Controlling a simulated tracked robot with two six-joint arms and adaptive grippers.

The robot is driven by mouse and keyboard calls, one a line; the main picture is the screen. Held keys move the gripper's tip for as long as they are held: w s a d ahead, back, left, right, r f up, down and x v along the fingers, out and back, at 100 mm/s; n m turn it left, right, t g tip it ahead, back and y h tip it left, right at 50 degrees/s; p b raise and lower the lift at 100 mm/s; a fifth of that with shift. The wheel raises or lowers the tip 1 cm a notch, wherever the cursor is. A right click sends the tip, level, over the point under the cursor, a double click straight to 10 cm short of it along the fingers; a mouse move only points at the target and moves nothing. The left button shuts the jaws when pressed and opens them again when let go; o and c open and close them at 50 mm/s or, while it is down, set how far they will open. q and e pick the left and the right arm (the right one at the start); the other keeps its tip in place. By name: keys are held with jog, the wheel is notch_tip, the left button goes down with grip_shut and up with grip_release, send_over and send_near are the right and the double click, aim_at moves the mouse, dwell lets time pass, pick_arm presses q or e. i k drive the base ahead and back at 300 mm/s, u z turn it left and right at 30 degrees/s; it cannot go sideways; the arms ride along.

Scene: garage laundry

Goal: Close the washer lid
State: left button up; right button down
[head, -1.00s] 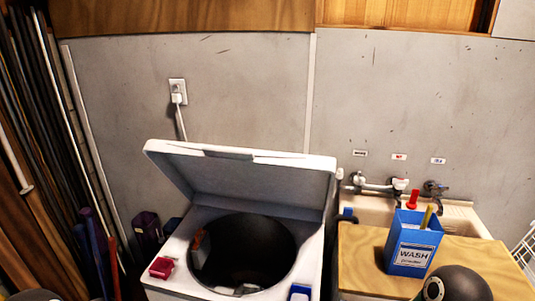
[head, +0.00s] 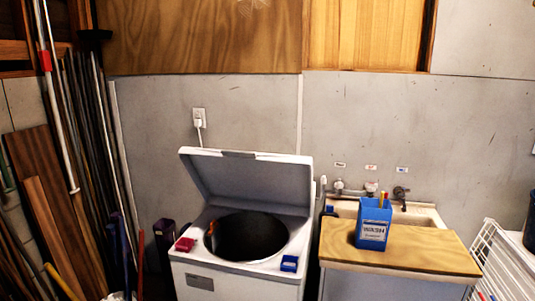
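The white washer (head: 240,280) stands in the middle of the head view, against the grey wall. Its lid (head: 250,184) is raised and tilted back on the rear edge, with the inner face towards me. The round dark drum opening (head: 248,236) is uncovered. A small red item (head: 185,244) sits on the top's front left corner and a small blue one (head: 289,263) on the front right corner. Neither of my grippers shows in this view.
Right of the washer, a wooden board (head: 400,246) lies over the sink cabinet and bears a blue wash powder box (head: 374,224). A white wire rack (head: 497,262) stands at far right. Poles and planks (head: 75,150) lean at left.

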aim_at(276, 183)
jog(key=u, duration=0.5)
jog(key=i, duration=0.95)
